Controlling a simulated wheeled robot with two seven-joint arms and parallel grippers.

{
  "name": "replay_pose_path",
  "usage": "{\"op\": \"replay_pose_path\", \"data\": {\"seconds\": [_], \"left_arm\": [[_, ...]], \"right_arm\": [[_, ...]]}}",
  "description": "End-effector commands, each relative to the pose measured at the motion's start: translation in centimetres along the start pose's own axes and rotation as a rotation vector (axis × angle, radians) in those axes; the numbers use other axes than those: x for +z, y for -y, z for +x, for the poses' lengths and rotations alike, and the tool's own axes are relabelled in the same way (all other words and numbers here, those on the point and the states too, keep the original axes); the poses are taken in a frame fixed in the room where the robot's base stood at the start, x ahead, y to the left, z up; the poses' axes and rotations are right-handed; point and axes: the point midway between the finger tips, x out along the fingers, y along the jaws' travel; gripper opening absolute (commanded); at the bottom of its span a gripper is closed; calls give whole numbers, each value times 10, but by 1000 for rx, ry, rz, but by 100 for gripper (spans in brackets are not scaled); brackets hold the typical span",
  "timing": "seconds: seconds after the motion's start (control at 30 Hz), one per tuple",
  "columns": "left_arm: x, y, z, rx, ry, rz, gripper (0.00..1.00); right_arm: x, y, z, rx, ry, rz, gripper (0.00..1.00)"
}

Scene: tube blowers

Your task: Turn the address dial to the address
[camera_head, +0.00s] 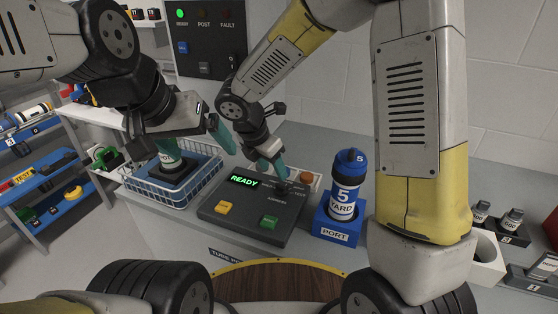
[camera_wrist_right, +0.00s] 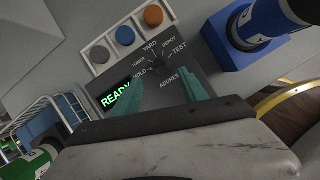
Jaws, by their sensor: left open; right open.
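The address dial (camera_wrist_right: 157,68) sits on the dark control panel (camera_head: 240,218), with YARD, DEPOT, TEST, HOLD and another label around it. Which label its pointer marks is too small to tell. My right gripper (camera_wrist_right: 162,90) is open over the panel, one teal finger on either side below the dial in the wrist view; contact cannot be told. In the head view the right gripper (camera_head: 272,172) partly hides the dial area. My left gripper (camera_head: 195,138) is open above the wire basket (camera_head: 150,192). A blue carrier marked 5 YARD (camera_head: 344,192) stands upright in the PORT block (camera_head: 334,232).
The panel has a green READY display (camera_head: 244,181), a yellow button (camera_head: 225,207) and a green button (camera_head: 269,222). A white strip with grey, blue and orange round parts (camera_wrist_right: 126,35) lies beside it. A carrier with a green band (camera_head: 168,157) stands in the basket.

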Motion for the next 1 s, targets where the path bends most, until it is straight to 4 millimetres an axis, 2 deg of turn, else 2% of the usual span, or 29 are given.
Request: {"op": "replay_pose_path", "data": {"seconds": [0.17, 0.4, 0.53, 0.7, 0.93, 1.0], "left_arm": [[0, 0, 0, 0, -1, 0, 92], [0, 0, 0, 0, 0, 0, 92], [0, 0, 0, 0, 0, 0, 92], [0, 0, 0, 0, 0, 0, 92], [0, 0, 0, 0, 0, 0, 92], [0, 0, 0, 0, 0, 0, 92]], "right_arm": [[-1, 0, 14, -3, 0, -5, 51], [-1, 1, 54, -4, -2, -5, 51], [0, 0, 69, -3, -1, -3, 51], [0, 0, 78, 0, 0, -2, 51], [0, 0, 78, 0, 0, -2, 51], [0, 0, 78, 0, 0, -2, 38]]}}
